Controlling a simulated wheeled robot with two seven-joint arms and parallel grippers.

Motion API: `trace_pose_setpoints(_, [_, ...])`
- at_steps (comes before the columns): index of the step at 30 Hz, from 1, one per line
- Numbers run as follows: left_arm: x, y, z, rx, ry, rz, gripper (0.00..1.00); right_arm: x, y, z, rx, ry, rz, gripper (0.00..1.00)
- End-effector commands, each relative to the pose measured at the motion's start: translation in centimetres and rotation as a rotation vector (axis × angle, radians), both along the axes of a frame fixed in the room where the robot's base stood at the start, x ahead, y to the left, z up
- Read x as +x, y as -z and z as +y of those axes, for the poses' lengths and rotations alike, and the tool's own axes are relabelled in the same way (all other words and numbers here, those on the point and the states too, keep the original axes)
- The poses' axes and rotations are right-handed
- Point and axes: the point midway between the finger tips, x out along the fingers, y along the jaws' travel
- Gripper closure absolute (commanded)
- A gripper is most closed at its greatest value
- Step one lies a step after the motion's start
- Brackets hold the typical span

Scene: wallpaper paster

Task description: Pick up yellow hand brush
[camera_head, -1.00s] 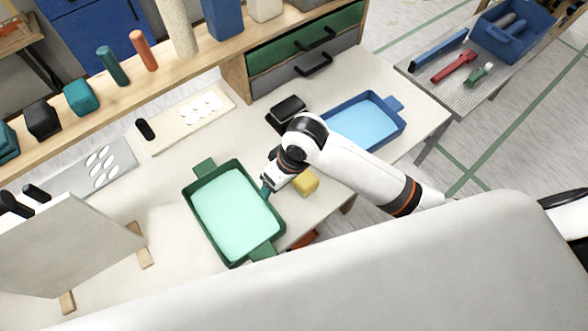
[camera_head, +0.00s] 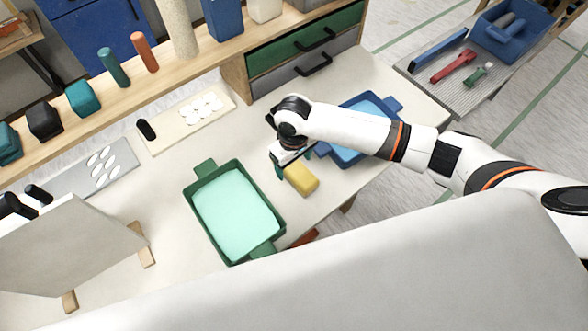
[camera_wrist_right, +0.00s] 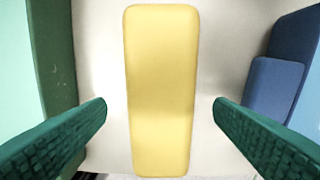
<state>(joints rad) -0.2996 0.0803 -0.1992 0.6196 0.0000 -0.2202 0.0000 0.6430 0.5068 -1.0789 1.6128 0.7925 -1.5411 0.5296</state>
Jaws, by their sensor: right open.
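The yellow hand brush (camera_head: 301,178) is a rounded yellow block on the white table, between the green tray and the blue tray. My right gripper (camera_head: 292,165) is at its far end in the head view, above the table. In the right wrist view the yellow hand brush (camera_wrist_right: 160,90) stands lengthwise in the middle, between the two green fingers of my open right gripper (camera_wrist_right: 160,115). A gap shows between each finger and the brush. My left gripper is in neither view.
The green tray (camera_head: 197,181) with pale green liquid is left of the brush. The blue tray (camera_head: 392,103) is on the right, partly behind my right arm. A shelf (camera_head: 160,72) with several items runs along the back. A white panel (camera_head: 70,245) stands at left.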

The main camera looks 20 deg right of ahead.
Motion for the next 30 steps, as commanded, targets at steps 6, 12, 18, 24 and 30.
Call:
trace_pose_setpoints(6, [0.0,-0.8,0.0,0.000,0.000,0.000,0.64,0.0,3.1,-0.1,-0.001,0.001,0.004,0.24])
trace_pose_setpoints(12, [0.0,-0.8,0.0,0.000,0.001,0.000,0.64,0.0,4.9,-0.1,-0.001,-0.001,0.002,0.24])
trace_pose_setpoints(18, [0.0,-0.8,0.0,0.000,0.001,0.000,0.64,0.0,4.9,-0.1,0.000,-0.001,0.001,0.24])
trace_pose_setpoints(24, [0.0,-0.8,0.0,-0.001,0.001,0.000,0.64,0.0,4.9,-0.1,0.000,-0.001,0.000,0.56])
trace_pose_setpoints(30, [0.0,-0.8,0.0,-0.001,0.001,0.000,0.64,0.0,4.8,0.0,0.000,-0.001,-0.001,0.76])
